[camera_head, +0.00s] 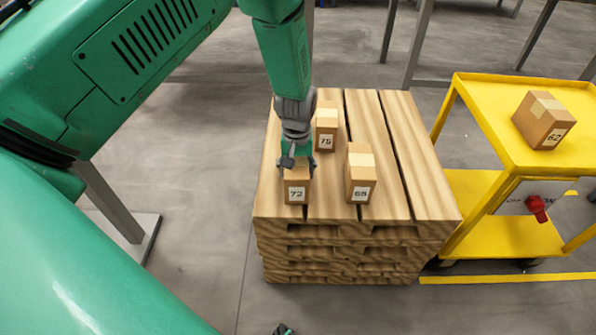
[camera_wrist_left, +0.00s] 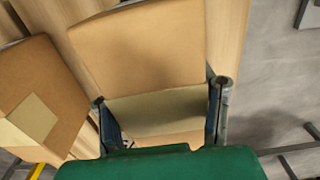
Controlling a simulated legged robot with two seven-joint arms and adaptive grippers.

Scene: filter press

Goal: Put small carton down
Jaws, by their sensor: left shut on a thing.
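The small carton marked 72 (camera_head: 296,190) is upright at the front left of the wooden pallet stack (camera_head: 400,205). My left gripper (camera_head: 296,165) points down over it, with its fingers shut on the carton's two sides. In the left wrist view, the carton (camera_wrist_left: 145,50) lies between the two fingers (camera_wrist_left: 160,110), its pale tape strip near the green palm. Its base looks at or very near the boards; I cannot tell whether it touches. My right gripper does not show.
Carton 75 (camera_head: 326,130) stands behind. A yellow cart (camera_head: 490,110) at the right bears carton 62 (camera_head: 544,120). The pallet's right boards are clear.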

